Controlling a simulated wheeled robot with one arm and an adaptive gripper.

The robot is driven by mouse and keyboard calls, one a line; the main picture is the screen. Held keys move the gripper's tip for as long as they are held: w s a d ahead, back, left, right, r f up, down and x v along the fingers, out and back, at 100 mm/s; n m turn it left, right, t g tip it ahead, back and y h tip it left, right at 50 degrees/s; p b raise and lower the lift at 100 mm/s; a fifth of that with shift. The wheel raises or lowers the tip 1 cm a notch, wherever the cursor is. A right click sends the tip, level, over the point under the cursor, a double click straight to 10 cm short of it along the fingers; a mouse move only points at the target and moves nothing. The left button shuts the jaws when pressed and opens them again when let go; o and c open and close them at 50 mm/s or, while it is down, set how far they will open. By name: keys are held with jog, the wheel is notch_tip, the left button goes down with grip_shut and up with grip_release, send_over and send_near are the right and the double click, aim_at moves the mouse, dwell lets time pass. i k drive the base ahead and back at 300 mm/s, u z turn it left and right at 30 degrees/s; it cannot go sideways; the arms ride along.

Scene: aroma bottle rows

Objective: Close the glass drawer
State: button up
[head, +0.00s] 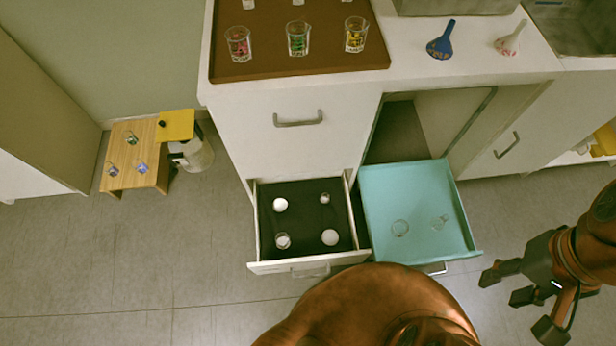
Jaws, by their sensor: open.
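Two drawers stand pulled out side by side under the counter. The left drawer (264,228) has a dark bottom and holds two white round things and two small clear glasses. Which one is the glass drawer is not marked. My gripper (516,299) is open and empty at the lower right, apart from both drawers and to the right of the teal one.
A brown tray (290,70) with cups of coloured contents and two funnels (441,40) are on the counter. Behind the teal drawer is an open cabinet space. A wooden stool (136,178) and a white bin (190,155) stand left. Floor at the lower left is clear.

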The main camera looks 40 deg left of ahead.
aim_at(321, 236)
jog(key=k, duration=0.8)
jog(key=z, duration=0.6)
jog(key=k, duration=1.1)
jog(key=u, duration=1.6)
jog(key=i, duration=0.5)
jog(key=z, duration=0.05)
